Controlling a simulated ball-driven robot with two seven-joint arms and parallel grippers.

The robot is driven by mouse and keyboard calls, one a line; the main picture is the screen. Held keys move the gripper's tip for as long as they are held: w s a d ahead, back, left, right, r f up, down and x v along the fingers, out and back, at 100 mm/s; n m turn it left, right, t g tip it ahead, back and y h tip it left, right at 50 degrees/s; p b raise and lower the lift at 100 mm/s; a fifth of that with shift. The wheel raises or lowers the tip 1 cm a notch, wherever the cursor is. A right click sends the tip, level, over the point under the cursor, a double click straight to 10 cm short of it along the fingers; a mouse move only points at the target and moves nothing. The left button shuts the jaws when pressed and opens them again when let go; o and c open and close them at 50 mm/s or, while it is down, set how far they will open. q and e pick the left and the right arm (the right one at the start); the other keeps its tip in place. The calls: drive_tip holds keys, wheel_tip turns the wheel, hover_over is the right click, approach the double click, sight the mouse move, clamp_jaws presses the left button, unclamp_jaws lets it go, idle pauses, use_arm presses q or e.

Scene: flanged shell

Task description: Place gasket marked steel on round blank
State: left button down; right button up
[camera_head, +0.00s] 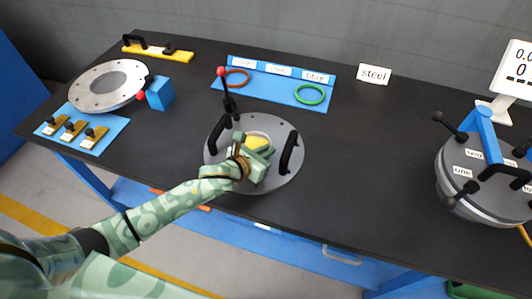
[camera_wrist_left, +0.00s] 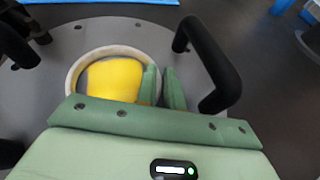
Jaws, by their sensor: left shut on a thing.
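The round blank (camera_head: 286,178) is a grey disc with two upright black handles and a yellow centre (camera_head: 258,142), lying on the bench in front of the label rack. My left gripper (camera_head: 262,156) is over its middle. In the left wrist view, the pale ring-shaped gasket (camera_wrist_left: 107,51) surrounds the yellow centre (camera_wrist_left: 114,80). The fingers of my left gripper (camera_wrist_left: 163,88) are shut on the ring's right side, one inside and one outside. I cannot tell whether the ring touches the blank. A sign reading "steel" (camera_head: 374,74) stands at the back. My right gripper is not in view.
The blue rack (camera_head: 272,90) holds a red-brown ring (camera_head: 237,78) and a green ring (camera_head: 310,94); its middle place is empty. A red-knobbed lever (camera_head: 227,92) stands behind the blank. A bolted flange (camera_head: 83,98) is left, a labelled vessel (camera_head: 470,190) right. Bare bench lies between blank and vessel.

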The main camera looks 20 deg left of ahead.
use_arm(q)
drive_tip(key=c, duration=1.5)
unclamp_jaws()
drive_tip(key=shift+s, duration=0.1)
drive_tip(key=p+v, duration=0.3)
drive_tip(key=v, duration=0.7)
drive_tip(key=shift+s+r, duration=0.25)
drive_tip(key=shift+r, duration=0.05)
drive_tip(key=shift+s+a+r, duration=0.2)
drive_tip(key=shift+s+a, duration=0.1)
drive_tip(key=shift+s, duration=0.25)
